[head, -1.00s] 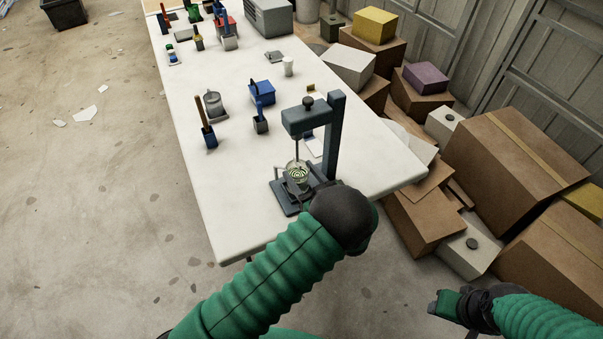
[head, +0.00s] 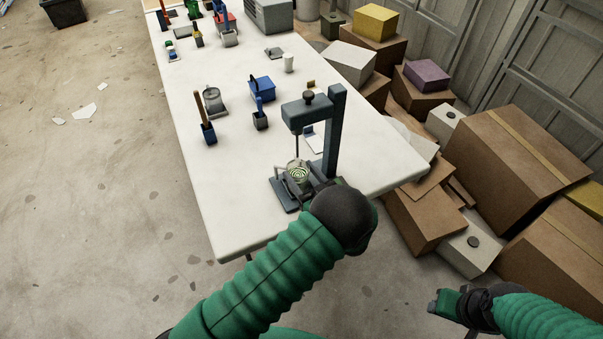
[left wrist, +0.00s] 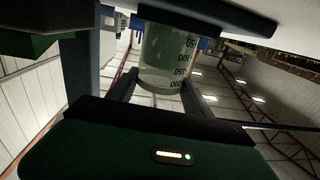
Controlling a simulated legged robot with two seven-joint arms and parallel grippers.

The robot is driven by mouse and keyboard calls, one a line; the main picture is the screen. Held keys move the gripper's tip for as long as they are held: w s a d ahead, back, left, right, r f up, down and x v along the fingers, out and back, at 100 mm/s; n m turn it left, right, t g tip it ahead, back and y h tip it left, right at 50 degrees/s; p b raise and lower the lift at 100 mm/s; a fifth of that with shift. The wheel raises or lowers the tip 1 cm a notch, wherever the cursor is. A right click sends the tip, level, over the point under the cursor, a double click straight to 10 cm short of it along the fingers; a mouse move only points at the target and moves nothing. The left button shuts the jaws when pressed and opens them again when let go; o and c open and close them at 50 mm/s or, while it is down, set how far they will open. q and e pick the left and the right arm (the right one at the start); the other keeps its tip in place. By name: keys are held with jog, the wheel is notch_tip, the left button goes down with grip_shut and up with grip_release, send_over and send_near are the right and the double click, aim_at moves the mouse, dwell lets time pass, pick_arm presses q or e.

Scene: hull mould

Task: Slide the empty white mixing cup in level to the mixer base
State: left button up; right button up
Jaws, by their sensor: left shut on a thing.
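A see-through mixing cup (head: 299,173) with a green-and-white ringed look inside stands about upright at the mixer base (head: 284,197), below the mixer's head (head: 305,113). In the left wrist view the cup (left wrist: 163,55) shows measuring marks and sits between the two fingers. My left gripper (head: 292,184) is shut on the cup from the near side; my dark wrist hides part of the base. Whether the cup touches the base is not clear. My right gripper (head: 440,305) is at the lower right, away from the table; its jaws do not show clearly.
A white cup (head: 289,63) stands farther back on the white table (head: 235,215). Cardboard boxes (head: 530,160) crowd the table's right side.

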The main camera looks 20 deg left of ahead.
dwell(0.4)
pick_arm(q)
jog(key=o, duration=1.4)
